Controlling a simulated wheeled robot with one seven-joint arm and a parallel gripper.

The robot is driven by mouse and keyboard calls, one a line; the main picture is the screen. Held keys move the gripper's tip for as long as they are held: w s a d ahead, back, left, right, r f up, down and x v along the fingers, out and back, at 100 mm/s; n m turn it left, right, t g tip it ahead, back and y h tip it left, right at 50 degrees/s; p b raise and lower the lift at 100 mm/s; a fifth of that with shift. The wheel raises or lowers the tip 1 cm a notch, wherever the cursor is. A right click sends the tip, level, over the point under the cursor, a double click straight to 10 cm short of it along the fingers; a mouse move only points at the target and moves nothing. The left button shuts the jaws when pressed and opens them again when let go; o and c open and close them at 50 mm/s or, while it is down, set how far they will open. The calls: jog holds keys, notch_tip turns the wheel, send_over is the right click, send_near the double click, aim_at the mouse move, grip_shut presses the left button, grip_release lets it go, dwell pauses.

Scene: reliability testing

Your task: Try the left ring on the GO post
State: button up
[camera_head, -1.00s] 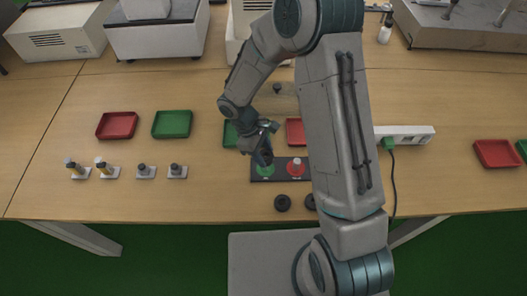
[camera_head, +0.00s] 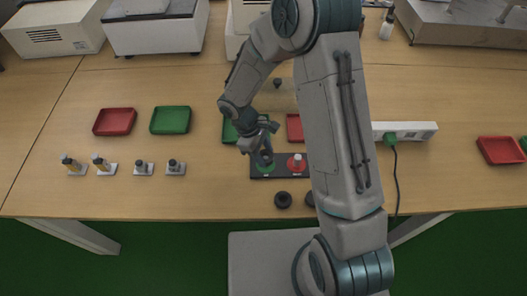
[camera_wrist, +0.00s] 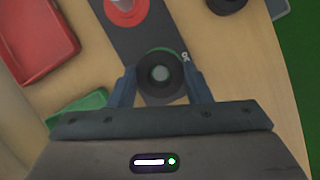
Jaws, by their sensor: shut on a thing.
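My gripper (camera_wrist: 161,85) is shut on a black ring (camera_wrist: 146,82), with a finger on each side. In the wrist view a pale round post end, the GO post (camera_wrist: 160,72), shows through the ring's hole. I cannot tell whether the ring is around the post or just above it. The post's green disc (camera_head: 265,168) shows under the gripper in the head view, on a dark plate (camera_head: 281,175). The red disc (camera_head: 292,168) with a pale post stands to its right.
Two black rings, one at left (camera_head: 283,200) and one at right (camera_head: 310,198), lie in front of the plate, the right one partly hidden by my arm. Red (camera_head: 115,122) and green (camera_head: 171,120) trays and several small stands are at left. A power strip (camera_head: 418,131) is at right.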

aim_at(264, 157)
jog(key=shift+f+b, duration=0.95)
jog(key=shift+f, duration=0.25)
jog(key=shift+r, duration=0.15)
jog(key=shift+r+p, duration=2.35)
jog(key=shift+r, duration=0.9)
